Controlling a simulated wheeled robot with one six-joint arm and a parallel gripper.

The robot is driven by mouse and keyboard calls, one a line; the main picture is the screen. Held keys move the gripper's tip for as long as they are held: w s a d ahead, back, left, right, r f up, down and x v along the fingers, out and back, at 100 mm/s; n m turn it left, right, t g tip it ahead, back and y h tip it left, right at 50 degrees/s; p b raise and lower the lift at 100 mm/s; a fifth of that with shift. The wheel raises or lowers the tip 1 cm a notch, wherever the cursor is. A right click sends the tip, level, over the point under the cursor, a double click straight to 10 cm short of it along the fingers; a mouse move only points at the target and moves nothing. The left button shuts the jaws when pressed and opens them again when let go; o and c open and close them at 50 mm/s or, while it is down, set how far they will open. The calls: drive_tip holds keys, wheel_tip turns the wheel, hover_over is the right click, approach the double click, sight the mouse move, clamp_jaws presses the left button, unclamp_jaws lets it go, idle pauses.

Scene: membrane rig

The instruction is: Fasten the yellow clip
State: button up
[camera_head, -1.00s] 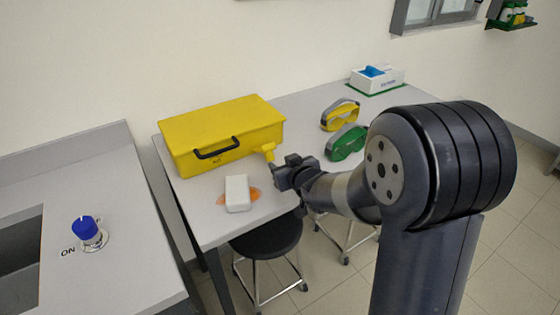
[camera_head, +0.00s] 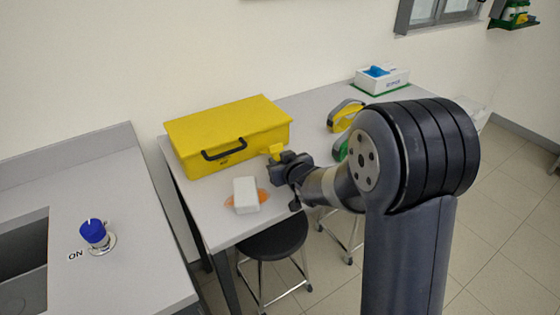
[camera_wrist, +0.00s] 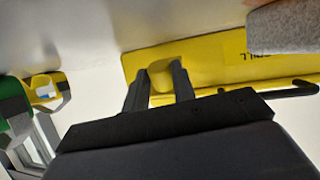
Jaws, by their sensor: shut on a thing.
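The yellow clip (camera_head: 276,150) is at the front right of the closed yellow box (camera_head: 192,158). My gripper (camera_head: 288,163) reaches it from the right. In the wrist view the fingers stand on either side of the clip (camera_wrist: 163,75), shut on it, and the yellow box (camera_wrist: 215,60) lies just behind. Whether the clip is latched cannot be told. The box's dark handle (camera_head: 224,152) is on its front, left of the clip.
A white block (camera_head: 245,195) rests on an orange patch in front of the box. Yellow goggles (camera_head: 345,113) and green ones, partly hidden by my arm, lie to the right. A white carton (camera_head: 382,82) is at the back. A black stool (camera_head: 275,238) stands at the front edge.

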clamp_jaws()
